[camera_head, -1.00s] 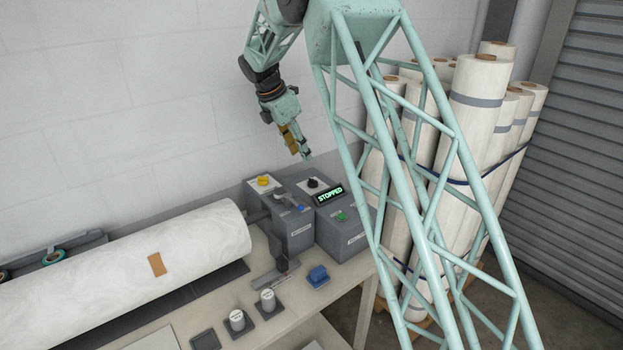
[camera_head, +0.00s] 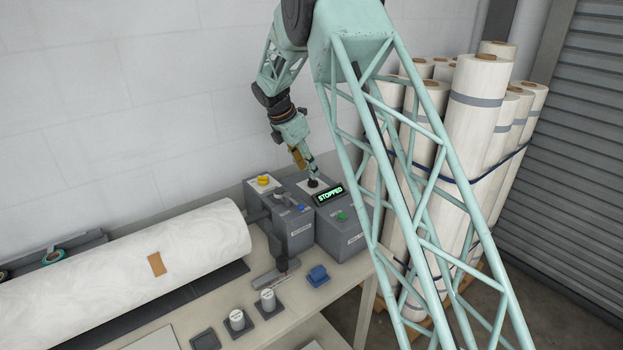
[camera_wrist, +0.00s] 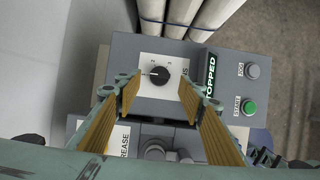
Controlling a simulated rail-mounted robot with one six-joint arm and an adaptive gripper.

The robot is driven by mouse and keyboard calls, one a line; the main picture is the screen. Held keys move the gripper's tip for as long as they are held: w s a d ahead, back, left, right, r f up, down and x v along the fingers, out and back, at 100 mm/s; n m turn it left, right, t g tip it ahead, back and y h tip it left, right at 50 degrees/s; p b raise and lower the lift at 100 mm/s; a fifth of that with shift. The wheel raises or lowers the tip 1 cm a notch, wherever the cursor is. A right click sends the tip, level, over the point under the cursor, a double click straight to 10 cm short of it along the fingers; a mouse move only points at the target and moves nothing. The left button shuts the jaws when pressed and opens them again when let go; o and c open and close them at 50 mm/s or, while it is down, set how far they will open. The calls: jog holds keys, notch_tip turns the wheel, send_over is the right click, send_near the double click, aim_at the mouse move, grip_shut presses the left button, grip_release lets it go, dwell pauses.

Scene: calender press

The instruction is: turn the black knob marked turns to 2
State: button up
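The black knob (camera_wrist: 159,75) sits on a white dial plate (camera_wrist: 150,88) on top of the grey control box (camera_wrist: 122,54). Its white pointer mark appears to point left in the wrist view; the small numerals around it are hard to read. In the head view the knob (camera_head: 312,184) is partly covered by my gripper (camera_head: 311,172). In the wrist view my gripper (camera_wrist: 159,88) is open, with its yellow-padded fingers apart on either side of the knob's line. It holds nothing. I cannot tell whether a finger touches the knob.
A lit display (camera_head: 330,194) reading STOPPED is beside the knob. A green button (camera_wrist: 249,107) and a grey button (camera_wrist: 252,71) are on the same box. A neighbouring box (camera_head: 292,232) carries a yellow knob (camera_head: 263,181). Tall wrapped rolls (camera_head: 475,130) stand at the right.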

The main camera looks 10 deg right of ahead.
aim_at(311, 183)
jog(key=shift+x, duration=2.7)
jog(key=c, duration=0.9)
